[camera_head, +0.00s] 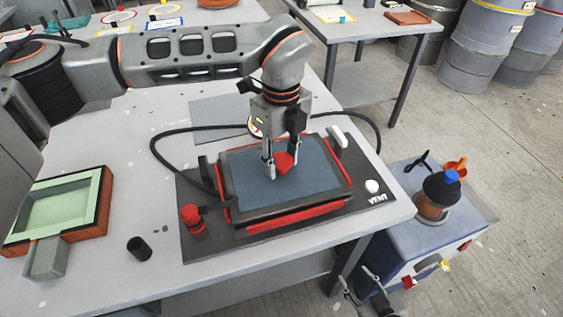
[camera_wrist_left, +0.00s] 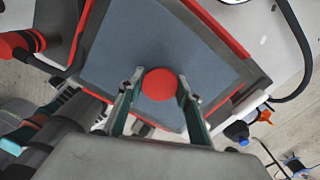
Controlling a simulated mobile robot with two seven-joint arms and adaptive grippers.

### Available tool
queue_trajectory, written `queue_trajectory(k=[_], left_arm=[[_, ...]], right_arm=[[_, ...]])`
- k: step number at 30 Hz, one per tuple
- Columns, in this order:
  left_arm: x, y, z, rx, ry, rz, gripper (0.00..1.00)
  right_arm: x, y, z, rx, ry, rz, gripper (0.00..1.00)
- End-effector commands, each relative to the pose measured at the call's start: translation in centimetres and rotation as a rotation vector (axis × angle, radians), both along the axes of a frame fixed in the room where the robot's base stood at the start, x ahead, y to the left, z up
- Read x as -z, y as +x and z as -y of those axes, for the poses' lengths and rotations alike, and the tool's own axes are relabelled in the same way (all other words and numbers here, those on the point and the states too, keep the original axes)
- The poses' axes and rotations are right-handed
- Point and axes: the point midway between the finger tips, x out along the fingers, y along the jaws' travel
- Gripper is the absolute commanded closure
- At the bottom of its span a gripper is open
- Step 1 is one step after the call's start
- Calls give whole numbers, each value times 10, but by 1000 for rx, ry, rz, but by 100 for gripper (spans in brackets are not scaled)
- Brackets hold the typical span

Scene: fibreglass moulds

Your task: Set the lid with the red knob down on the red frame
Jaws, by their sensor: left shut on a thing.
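The lid (camera_head: 252,186) is a flat blue-grey panel with a red knob (camera_head: 284,163) near its middle. The knob also shows in the left wrist view (camera_wrist_left: 159,84). The lid lies over the red frame (camera_head: 294,218), whose red bars show around it with a dark border between. I cannot tell whether the lid touches the frame. My left gripper (camera_head: 283,168) points down from above, its two fingers shut on either side of the knob. My right gripper (camera_head: 356,276) shows low at the right, beside the table, with its fingers apart and empty.
A black base plate marked VENT (camera_head: 365,208) carries the frame, a red valve (camera_head: 193,218) and hoses. A green mould (camera_head: 62,207) and a black cup (camera_head: 139,248) stand at the left. A blue cart (camera_head: 410,225) stands right of the table.

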Motion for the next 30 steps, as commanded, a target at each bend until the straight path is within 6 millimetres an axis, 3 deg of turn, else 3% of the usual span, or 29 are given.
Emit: queue_trajectory(k=[3,8,9,11,23,30], left_arm=[[11,0,0,1,-1,1,100],[11,1,0,1,-2,3,100],[12,0,0,1,0,1,63],[12,0,0,1,0,1,49],[9,0,0,1,0,1,49],[-27,1,0,0,-1,5,49]], right_arm=[[1,0,0,0,0,-1,60],[1,0,0,1,-1,-1,60],[1,0,1,0,-2,0,60],[1,0,1,0,-2,0,60],[1,0,1,1,-1,-2,60],[1,0,1,1,-1,-2,60]])
